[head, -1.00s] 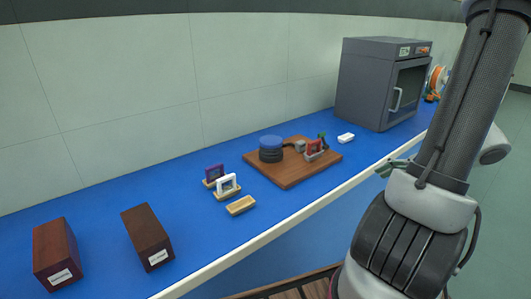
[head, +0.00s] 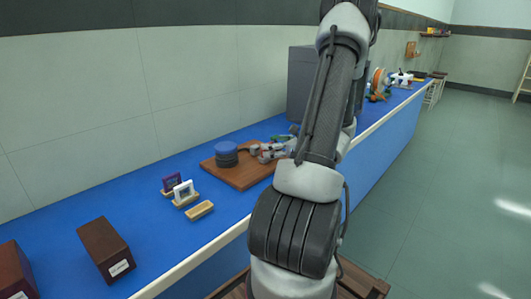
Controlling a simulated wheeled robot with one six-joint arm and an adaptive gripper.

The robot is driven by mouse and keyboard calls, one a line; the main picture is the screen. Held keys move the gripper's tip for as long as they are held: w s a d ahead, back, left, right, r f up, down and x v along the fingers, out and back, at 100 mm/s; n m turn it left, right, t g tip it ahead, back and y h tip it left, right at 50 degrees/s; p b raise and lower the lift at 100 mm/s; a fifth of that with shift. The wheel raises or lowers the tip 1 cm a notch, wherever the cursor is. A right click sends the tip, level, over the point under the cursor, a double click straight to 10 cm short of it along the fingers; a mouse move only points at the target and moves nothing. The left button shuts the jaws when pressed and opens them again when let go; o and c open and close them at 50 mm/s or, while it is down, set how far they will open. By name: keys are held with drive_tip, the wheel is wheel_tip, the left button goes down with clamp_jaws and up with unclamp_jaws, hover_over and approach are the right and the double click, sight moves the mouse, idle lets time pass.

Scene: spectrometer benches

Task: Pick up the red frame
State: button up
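The red frame (head: 266,156) stands toward the right side of a brown wooden board (head: 238,180), mostly hidden behind my gripper. My gripper (head: 272,152) is at the frame, low over the board. The fingers are small and overlap the frame in this view, so I cannot tell whether they are open or shut, or whether they touch it.
A blue-topped black round piece (head: 226,155) stands on the board. To the left are a purple frame (head: 171,182), a white frame (head: 184,190) and an empty wooden stand (head: 199,210). A dark brown block (head: 105,249) lies nearer. A grey oven (head: 301,80) stands behind my arm.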

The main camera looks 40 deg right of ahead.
drive_tip(key=x, duration=0.4)
drive_tip(key=shift+r, duration=0.1)
drive_tip(key=c, duration=1.2)
